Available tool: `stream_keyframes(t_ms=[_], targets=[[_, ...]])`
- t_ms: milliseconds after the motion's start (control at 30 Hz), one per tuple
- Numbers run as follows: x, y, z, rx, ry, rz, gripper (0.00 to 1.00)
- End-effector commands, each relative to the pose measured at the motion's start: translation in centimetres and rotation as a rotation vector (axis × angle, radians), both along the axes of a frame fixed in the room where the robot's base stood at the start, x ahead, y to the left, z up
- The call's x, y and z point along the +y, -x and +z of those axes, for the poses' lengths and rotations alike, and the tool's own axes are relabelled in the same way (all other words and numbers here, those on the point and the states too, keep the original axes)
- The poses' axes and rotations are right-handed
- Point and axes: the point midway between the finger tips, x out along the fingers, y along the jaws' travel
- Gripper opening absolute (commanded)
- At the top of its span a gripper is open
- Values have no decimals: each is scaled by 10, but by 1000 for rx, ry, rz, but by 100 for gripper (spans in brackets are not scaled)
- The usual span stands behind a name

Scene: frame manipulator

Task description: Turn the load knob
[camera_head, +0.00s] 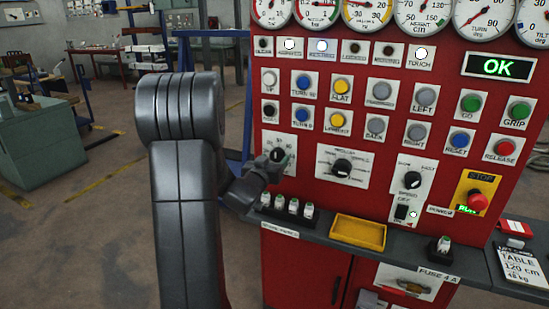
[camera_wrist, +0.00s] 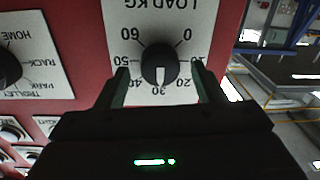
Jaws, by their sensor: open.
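The load knob is a round black knob (camera_wrist: 158,64) with a white pointer line, on a white plate marked LOAD KG (camera_wrist: 125,30). The plate appears upside down in the wrist view, and the pointer is at about 30. In the head view the knob (camera_head: 278,155) sits at the left of the red panel, partly covered by my gripper (camera_head: 270,166). My gripper also shows in the wrist view (camera_wrist: 160,78), with one finger on each side of the knob. The fingers look apart from it, though whether either touches it is hard to tell.
A selector knob (camera_head: 343,167) is on the plate to the right. Below are a ledge with several small fuses (camera_head: 293,207) and a yellow tray (camera_head: 358,232). A red stop button (camera_head: 477,200) is at the far right. The green display (camera_head: 498,67) reads OK.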

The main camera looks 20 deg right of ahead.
Motion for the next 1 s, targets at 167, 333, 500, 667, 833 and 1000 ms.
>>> stream_keyframes(t_ms=[167,333,500,667,833,1000], targets=[[-10,-8,0,-1,1,-1,62],[-11,-9,0,0,0,0,62],[-10,-9,0,0,0,0,52],[-10,-9,0,0,0,0,21],[-10,-9,0,-2,-2,0,17],[-10,-9,-2,-27,-22,0,18]])
